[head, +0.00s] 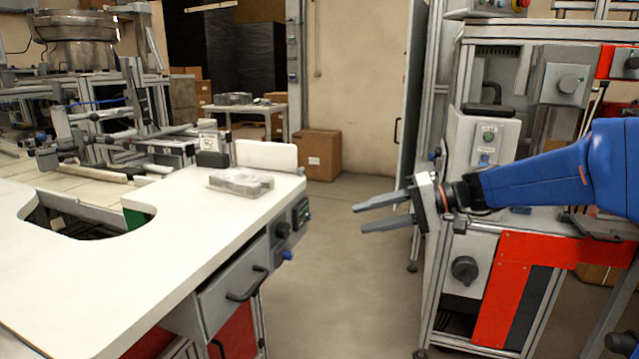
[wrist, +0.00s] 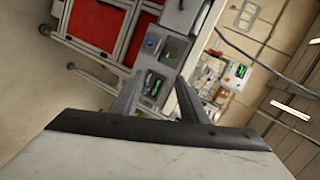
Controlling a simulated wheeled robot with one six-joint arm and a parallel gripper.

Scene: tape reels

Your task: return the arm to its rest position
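My gripper (head: 358,217) is on the right side of the head view, at the end of my blue arm (head: 540,180). Its two grey fingers point left, are spread apart and hold nothing. It hangs in free air over the floor, between the white table and the machine on the right. In the wrist view my gripper (wrist: 162,92) also shows two separate fingers with nothing between them. Beyond them the wrist view shows a tilted scene with red panels (wrist: 98,25) and a grey control box.
A white table (head: 110,275) with a cut-out is at the left, bearing a clear tray-like item (head: 240,181). A framed machine with red panels (head: 500,290) stands close behind my arm. A cardboard box (head: 321,155) sits on the floor behind. The floor between table and machine is clear.

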